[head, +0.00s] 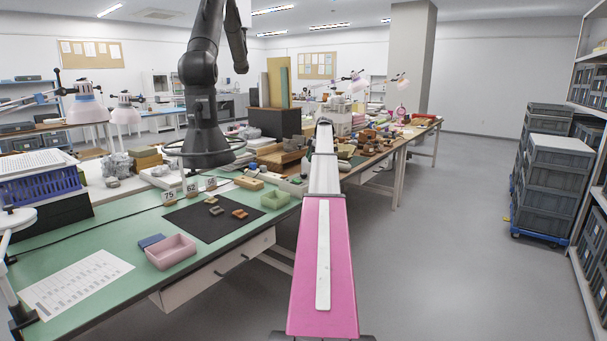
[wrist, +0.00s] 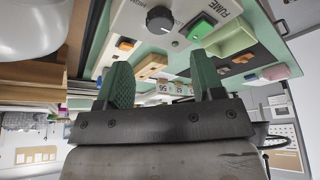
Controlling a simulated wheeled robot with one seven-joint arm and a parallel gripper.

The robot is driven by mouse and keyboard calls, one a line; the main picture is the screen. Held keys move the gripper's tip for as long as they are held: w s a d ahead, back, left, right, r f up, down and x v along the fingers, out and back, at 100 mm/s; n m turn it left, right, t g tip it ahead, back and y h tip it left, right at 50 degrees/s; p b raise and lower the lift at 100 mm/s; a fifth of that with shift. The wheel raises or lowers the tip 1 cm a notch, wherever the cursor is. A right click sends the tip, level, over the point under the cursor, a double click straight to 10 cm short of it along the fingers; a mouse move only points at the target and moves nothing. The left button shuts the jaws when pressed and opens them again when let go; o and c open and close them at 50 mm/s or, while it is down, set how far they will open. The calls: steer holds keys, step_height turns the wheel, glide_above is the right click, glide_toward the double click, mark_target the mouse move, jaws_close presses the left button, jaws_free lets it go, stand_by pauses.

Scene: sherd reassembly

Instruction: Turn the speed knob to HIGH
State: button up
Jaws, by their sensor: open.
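The lettering FUME shows on the box beside a green switch (wrist: 201,27). In the head view, part of a pale box (head: 291,187) shows left of my arm, which hides the knob and gripper there.
A black mat (head: 190,225) with several sherds lies on the green bench. A pink tray (head: 171,252), a light green tray (head: 275,200) and number cards stand around it. Open floor lies right.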

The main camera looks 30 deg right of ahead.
mark_target(304, 174)
steer(key=x, duration=0.8)
steer(key=shift+a+f, duration=0.1)
steer(key=shift+f, duration=0.25)
steer(key=c, duration=0.9)
